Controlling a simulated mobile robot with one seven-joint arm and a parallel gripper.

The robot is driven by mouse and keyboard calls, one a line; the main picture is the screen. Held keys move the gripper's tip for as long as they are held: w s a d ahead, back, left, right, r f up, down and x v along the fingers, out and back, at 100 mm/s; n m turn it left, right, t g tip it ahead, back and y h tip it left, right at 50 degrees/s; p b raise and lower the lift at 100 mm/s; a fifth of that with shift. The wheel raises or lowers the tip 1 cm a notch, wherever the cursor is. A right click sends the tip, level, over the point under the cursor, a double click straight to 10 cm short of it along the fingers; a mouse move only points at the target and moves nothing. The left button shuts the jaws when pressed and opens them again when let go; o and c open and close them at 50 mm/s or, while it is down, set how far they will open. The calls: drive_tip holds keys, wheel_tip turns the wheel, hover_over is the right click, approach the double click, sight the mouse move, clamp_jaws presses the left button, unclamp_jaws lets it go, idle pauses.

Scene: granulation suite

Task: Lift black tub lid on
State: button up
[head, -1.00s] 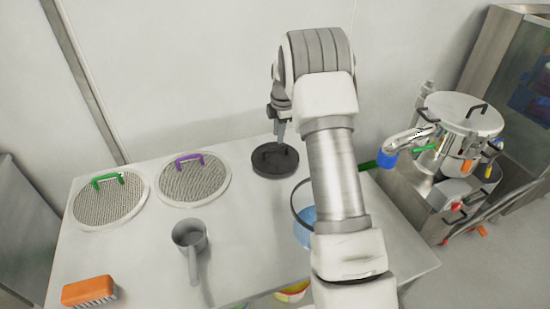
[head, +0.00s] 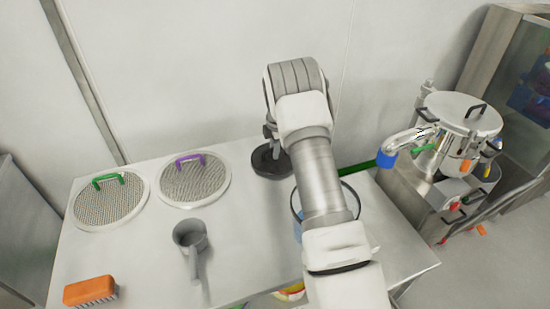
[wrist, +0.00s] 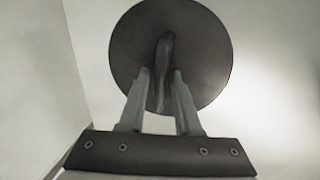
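The round black lid (head: 264,166) lies near the back edge of the steel table, partly hidden by my arm. In the wrist view the lid (wrist: 205,55) fills the upper middle, with its upright bar handle (wrist: 164,65) towards me. My gripper (wrist: 161,72) has one finger on each side of that handle. Narrow gaps show between fingers and handle, so it looks open around it. In the head view my gripper (head: 270,140) is right above the lid. A round tub with a dark rim (head: 358,200) and blue showing at its side stands to the right, half behind my arm.
Two round mesh sieves, one with a green handle (head: 108,200) and one with a purple handle (head: 195,182), lie on the left. A grey scoop (head: 190,236) and an orange brush (head: 90,291) are nearer. A steel vessel (head: 460,115) with pipework stands right of the table.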

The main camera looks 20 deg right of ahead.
clamp_jaws()
